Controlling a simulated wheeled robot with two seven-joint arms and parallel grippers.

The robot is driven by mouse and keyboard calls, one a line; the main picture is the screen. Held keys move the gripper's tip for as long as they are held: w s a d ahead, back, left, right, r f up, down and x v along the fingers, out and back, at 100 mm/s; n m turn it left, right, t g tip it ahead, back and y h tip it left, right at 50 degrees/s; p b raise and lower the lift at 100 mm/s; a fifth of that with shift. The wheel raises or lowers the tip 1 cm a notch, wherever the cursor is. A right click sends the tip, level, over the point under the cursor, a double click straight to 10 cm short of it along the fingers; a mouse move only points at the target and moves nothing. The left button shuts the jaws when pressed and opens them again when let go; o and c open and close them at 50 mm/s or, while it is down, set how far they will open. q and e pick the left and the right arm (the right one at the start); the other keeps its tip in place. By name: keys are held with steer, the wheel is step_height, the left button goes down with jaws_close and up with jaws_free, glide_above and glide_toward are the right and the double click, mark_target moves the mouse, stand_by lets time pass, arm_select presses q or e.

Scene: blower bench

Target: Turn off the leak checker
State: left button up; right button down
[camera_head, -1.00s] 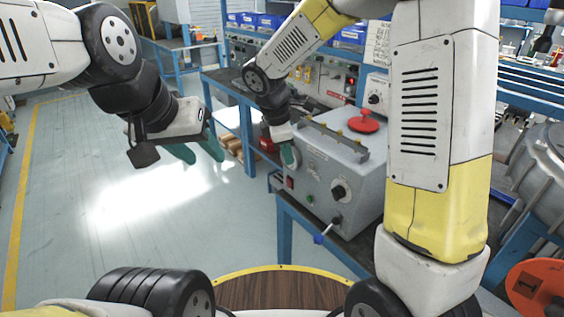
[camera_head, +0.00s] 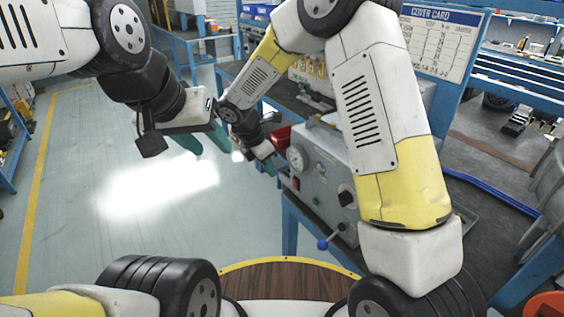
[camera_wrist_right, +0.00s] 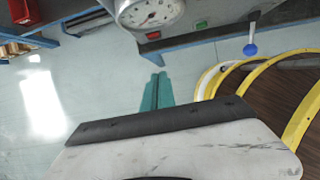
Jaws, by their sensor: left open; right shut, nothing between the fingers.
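The leak checker (camera_head: 325,178) is a grey box on the blue-framed bench, partly behind my right arm. Its front has a round gauge (camera_head: 295,158), a red switch (camera_head: 296,183), a green button (camera_head: 315,201), a black knob and a blue-tipped lever (camera_head: 323,244). In the right wrist view the gauge (camera_wrist_right: 150,14), red switch (camera_wrist_right: 153,35) and green button (camera_wrist_right: 201,25) sit beyond the fingertips. My right gripper (camera_head: 272,166) is shut and empty, left of the panel; its teal fingers (camera_wrist_right: 158,82) look apart from it. My left gripper (camera_head: 207,142) is open over the floor.
A red bin (camera_head: 279,138) stands behind the leak checker. A cover card board (camera_head: 440,40) and blue shelving are at the back. Open floor (camera_head: 130,210) lies to the left. A wooden round top with a yellow rim (camera_head: 285,292) is in front.

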mark_target(295, 181)
steer(key=w+d+f, duration=0.4)
steer(key=d+f, duration=0.2)
steer(key=f, duration=0.2)
steer(key=shift+w, duration=0.15)
steer(key=shift+w+d, duration=0.15)
steer(key=shift+d, duration=0.1)
steer(key=shift+r, duration=0.1)
steer(key=shift+w+d+r, duration=0.1)
steer(key=shift+d+r, duration=0.05)
steer(key=shift+r, duration=0.6)
